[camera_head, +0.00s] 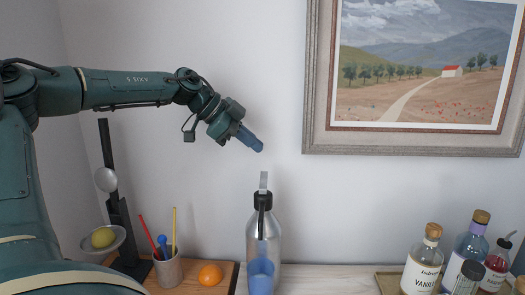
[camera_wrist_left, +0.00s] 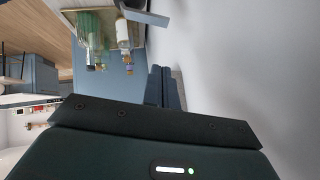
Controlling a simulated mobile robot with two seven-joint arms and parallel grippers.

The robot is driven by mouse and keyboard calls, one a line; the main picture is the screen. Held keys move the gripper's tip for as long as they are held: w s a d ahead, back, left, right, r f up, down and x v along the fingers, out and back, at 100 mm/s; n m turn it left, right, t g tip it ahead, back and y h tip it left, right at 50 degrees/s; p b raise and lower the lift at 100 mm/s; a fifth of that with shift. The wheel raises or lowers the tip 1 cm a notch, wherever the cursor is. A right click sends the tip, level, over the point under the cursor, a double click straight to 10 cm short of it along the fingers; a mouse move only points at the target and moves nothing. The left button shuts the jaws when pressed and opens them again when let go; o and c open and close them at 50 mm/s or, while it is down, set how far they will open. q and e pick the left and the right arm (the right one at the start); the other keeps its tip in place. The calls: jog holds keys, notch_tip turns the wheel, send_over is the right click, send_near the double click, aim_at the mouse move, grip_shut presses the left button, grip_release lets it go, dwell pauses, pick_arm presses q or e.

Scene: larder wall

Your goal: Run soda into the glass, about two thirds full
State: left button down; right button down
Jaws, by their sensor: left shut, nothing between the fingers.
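A silver soda siphon (camera_head: 263,236) with a black head and an upright grey lever stands upright on the counter, at the lower middle of the head view. A blue shape that looks like a glass (camera_head: 261,280) shows low in front of the siphon; its base is cut off by the frame edge, and its fill cannot be told. My left gripper (camera_head: 257,146) is shut and empty, above and slightly left of the lever, apart from it, pointing down to the right. Its blue fingers (camera_wrist_left: 165,87) also show in the left wrist view. My right gripper is out of view.
An orange (camera_head: 210,274), a pencil cup (camera_head: 168,269) and a black scale-like stand with a yellow-green fruit (camera_head: 103,237) are left of the siphon. Several bottles, including a vanilla one (camera_head: 422,262), crowd the right. Some counter between is bare. A framed picture (camera_head: 315,80) hangs behind.

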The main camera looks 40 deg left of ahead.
pick_arm(q)
jog(key=a+b+v, duration=0.1)
jog(key=v, duration=0.7)
jog(key=shift+f, duration=0.4)
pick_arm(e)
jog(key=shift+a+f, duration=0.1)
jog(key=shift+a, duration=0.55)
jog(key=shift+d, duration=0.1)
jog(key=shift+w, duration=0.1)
